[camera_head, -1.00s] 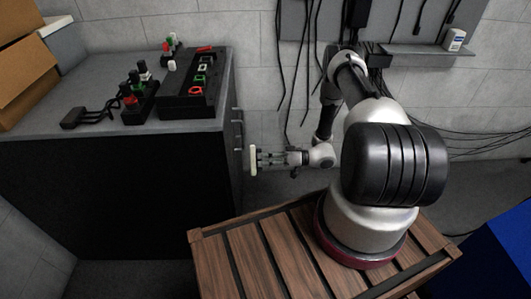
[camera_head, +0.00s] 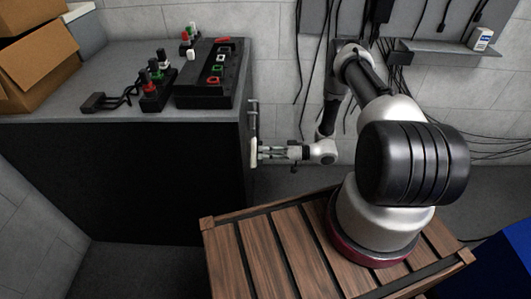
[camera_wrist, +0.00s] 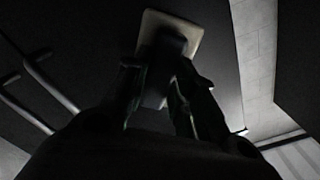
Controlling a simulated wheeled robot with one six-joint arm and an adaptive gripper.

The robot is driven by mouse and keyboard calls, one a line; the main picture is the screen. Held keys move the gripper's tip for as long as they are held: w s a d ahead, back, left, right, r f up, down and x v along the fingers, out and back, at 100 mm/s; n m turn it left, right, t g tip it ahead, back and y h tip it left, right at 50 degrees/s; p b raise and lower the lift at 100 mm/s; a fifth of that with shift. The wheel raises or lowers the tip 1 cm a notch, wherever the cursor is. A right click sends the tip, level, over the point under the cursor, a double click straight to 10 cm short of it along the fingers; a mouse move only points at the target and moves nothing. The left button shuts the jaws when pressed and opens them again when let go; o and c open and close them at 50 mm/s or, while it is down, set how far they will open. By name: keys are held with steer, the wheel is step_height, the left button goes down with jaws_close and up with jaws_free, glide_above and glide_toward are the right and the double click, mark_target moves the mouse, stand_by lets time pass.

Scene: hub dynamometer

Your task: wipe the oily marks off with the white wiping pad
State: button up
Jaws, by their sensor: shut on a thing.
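My gripper (camera_head: 268,153) is shut on the white wiping pad (camera_head: 254,152), seen edge-on in the head view. The pad stands upright beside the right side of the dark cabinet (camera_head: 130,185), just below its metal handle. In the wrist view my gripper (camera_wrist: 162,85) holds the pad (camera_wrist: 187,27) by a dark grip on its back, with the cabinet's dark face beyond it. I cannot tell whether the pad touches that face. No oily marks can be made out in either view.
Metal handles (camera_wrist: 50,85) stick out from the cabinet face at left in the wrist view. On the cabinet top are a black box with coloured parts (camera_head: 205,85), red and green knobs (camera_head: 155,85) and a cardboard box (camera_head: 40,60). Cables (camera_head: 305,60) hang behind my arm.

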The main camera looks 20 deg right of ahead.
steer(key=shift+x, duration=1)
steer(key=shift+w, duration=0.1)
steer(key=w+d, duration=0.2)
steer(key=w, duration=0.5)
steer(key=shift+d, duration=0.2)
stand_by(0.5)
